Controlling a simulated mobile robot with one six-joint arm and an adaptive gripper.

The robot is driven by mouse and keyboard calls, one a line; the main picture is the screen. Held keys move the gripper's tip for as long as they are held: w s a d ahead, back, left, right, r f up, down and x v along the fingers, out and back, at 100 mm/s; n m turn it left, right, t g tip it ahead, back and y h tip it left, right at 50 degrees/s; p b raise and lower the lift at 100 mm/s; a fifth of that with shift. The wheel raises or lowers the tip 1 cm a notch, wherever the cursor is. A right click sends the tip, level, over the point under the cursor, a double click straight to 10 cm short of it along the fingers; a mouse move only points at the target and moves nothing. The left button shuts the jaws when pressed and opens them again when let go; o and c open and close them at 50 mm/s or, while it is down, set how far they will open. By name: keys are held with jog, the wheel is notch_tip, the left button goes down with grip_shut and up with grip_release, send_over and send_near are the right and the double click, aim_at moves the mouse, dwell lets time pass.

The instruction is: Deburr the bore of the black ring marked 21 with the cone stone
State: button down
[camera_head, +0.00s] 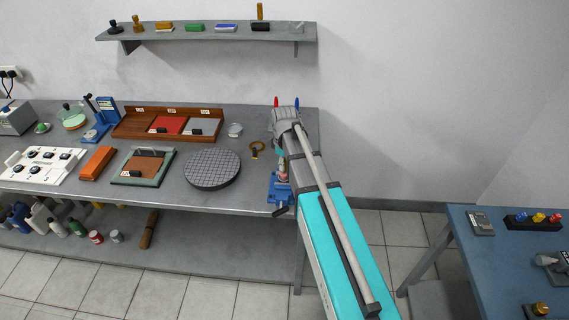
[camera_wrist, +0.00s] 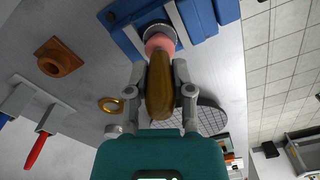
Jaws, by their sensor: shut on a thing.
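My gripper (camera_wrist: 160,92) is shut on the brown wooden handle (camera_wrist: 160,85) of the cone stone. The pink cone stone (camera_wrist: 160,43) points away from the wrist, towards a dark grey ring (camera_wrist: 158,30) held at the blue vise (camera_wrist: 195,22). The stone overlaps the ring's opening; how deep it sits in the bore is hidden. No number is readable on the ring. In the head view, the pink stone (camera_head: 283,176) shows just above the blue vise (camera_head: 280,192) at the bench's right end, and my arm covers most of the gripper.
A brown square-based block (camera_wrist: 58,58) and a red-handled tool (camera_wrist: 38,145) show in the wrist view. A wall shelf (camera_head: 210,33) hangs above the bench.

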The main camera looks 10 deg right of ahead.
dwell(0.5)
jog(key=n, duration=0.6)
jog(key=shift+n, duration=0.3)
dwell(0.4)
jog(key=m, duration=0.6)
jog(key=shift+m, duration=0.4)
dwell(0.4)
jog(key=shift+n, duration=1.7)
jog(key=shift+r, duration=0.1)
jog(key=shift+r+p, duration=3.4)
jog(key=shift+p, duration=0.1)
